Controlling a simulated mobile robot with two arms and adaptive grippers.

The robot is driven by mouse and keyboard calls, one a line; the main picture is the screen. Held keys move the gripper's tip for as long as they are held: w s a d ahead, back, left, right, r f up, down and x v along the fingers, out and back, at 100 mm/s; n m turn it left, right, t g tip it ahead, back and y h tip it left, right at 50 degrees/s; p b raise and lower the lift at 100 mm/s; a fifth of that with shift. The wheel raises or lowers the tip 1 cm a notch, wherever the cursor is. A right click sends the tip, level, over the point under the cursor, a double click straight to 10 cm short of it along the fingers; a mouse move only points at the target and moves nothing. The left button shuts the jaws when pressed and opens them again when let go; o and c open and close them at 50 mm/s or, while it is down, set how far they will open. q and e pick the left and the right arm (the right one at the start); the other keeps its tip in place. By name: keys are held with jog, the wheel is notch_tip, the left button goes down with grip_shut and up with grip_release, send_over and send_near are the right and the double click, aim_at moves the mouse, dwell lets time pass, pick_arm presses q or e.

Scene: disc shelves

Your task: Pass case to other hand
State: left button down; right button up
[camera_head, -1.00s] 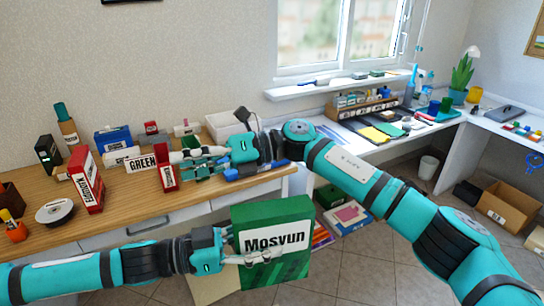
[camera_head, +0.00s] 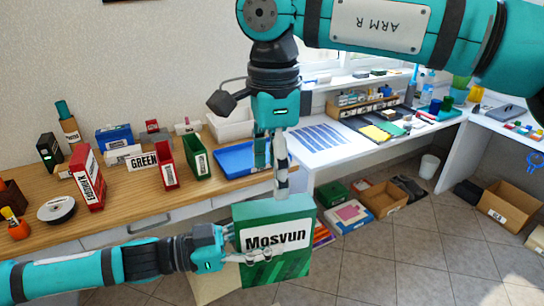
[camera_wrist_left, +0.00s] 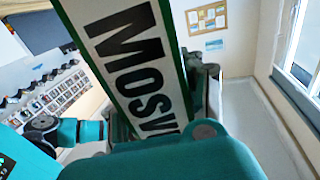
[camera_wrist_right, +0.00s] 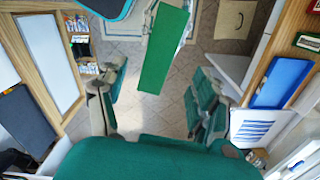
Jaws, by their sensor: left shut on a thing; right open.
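The case is a green and white box marked "Mosvun" (camera_head: 275,262), held upright in front of the desk. My left gripper (camera_head: 240,252) is shut on its left side. In the left wrist view the case (camera_wrist_left: 128,45) fills the middle, and the fingers are mostly hidden by it. My right gripper (camera_head: 281,190) points down just above the top edge of the case. In the right wrist view the case's narrow green edge (camera_wrist_right: 164,50) shows between the open fingers, ahead of them.
A cardboard box (camera_head: 385,200) and other boxes lie on the floor. The tiled floor in front is clear.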

aim_at(273, 206)
notch_tip(273, 206, down, 10)
dwell(0.4)
grip_shut()
pick_arm(q)
jog(key=c, duration=0.7)
grip_release()
